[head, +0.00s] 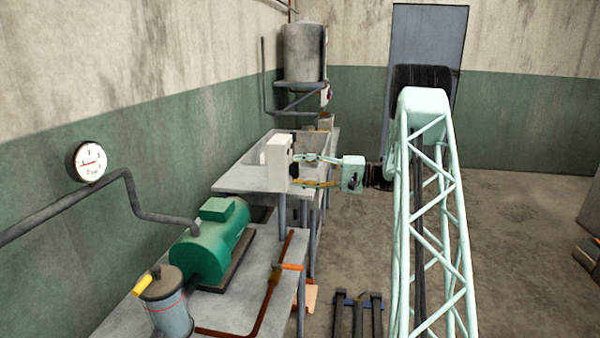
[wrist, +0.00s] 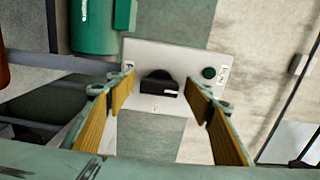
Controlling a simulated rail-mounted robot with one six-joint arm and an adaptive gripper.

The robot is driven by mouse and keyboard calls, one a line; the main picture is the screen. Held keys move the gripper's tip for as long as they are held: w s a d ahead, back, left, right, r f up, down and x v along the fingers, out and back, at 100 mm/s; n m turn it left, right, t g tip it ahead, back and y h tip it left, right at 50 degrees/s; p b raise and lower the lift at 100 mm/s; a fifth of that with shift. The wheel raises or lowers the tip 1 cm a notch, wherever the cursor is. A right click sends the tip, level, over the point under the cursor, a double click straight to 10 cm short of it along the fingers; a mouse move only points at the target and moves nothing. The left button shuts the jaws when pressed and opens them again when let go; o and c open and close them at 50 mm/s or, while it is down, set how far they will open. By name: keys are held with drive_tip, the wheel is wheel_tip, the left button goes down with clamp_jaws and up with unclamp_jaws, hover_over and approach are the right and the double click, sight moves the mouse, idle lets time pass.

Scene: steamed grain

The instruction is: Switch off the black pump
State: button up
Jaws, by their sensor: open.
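A white control box (head: 277,162) stands on the bench in the head view. In the wrist view its white face (wrist: 190,58) carries a black rotary knob (wrist: 158,84) with a light mark and a dark green button (wrist: 208,73) to its right. Small labels on the face are too small to read. My gripper (head: 299,170) is open in front of the box. In the wrist view its yellow-padded fingers (wrist: 160,88) stand on either side of the knob, apart from it. I cannot make out a black pump in either view.
A green motor-like machine (head: 210,243) sits on the nearer bench, with a yellow-handled grey canister (head: 166,305) and a copper pipe (head: 268,295). A pressure gauge (head: 90,161) hangs on the left wall. A grey tank (head: 304,52) is behind.

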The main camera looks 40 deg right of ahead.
drive_tip(key=shift+d, duration=0.1)
drive_tip(key=v, duration=1.2)
drive_tip(key=shift+r, duration=0.1)
idle(0.6)
